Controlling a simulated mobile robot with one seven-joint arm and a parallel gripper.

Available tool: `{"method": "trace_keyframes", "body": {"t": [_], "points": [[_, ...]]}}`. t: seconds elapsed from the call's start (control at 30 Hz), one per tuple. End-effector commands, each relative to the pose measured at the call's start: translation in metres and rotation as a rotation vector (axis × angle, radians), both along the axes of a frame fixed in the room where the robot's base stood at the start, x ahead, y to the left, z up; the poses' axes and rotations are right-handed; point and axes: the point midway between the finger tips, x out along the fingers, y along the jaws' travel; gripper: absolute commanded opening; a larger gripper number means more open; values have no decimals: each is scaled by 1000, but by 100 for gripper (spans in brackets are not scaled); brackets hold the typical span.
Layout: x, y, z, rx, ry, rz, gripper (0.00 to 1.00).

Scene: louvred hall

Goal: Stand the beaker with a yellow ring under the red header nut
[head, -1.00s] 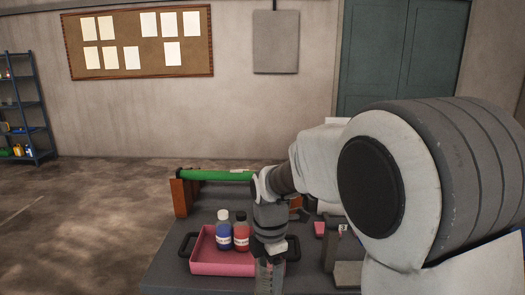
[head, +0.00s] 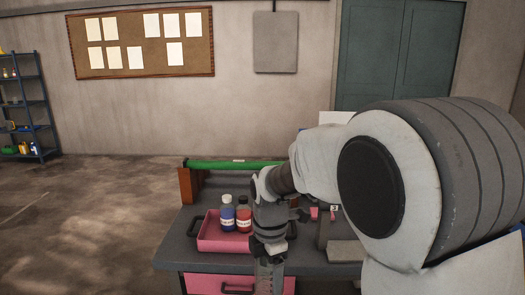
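My gripper (head: 268,248) points down in front of the table and stays at the same place in the picture. Just below it hangs a clear greyish vessel (head: 268,275) with fine marks, which looks like a beaker held in the fingers; its lower part is cut off by the frame. I see no yellow ring on it. A green pipe (head: 225,165) lies across the back of the table on brown end blocks (head: 188,186). No red header nut is clearly visible; my arm covers the pipe's right part.
A pink tray (head: 222,246) with dark handles holds a blue bottle (head: 227,215) and a red bottle (head: 243,215). The grey table (head: 180,252) has a pink drawer front (head: 205,284). Open floor lies to the left. A blue shelf (head: 30,110) stands at far left.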

Motion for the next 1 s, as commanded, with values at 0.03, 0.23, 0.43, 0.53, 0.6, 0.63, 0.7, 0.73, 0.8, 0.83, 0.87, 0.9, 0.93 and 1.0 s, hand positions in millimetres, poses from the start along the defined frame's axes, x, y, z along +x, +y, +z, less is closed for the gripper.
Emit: {"method": "trace_keyframes", "body": {"t": [0.03,0.23,0.43,0.53,0.6,0.63,0.7,0.73,0.8,0.83,0.87,0.9,0.93,1.0], "points": [[0,0,0,0,0,0,21],[4,-13,-12,2,3,-195,21],[8,-33,-33,5,8,-542,21],[9,-45,-45,6,9,-741,21],[10,-54,-53,6,10,-884,21],[10,-58,-57,6,10,-946,21],[10,-67,-65,7,11,-1090,21],[10,-71,-68,6,10,-1151,21],[9,-81,-76,5,11,-1294,21],[10,-84,-80,5,10,-1356,21],[9,-88,-83,4,9,-1415,21],[8,-94,-87,3,9,-1493,21],[8,-97,-90,3,9,-1550,21],[7,-105,-97,3,8,-1672,21]]}}
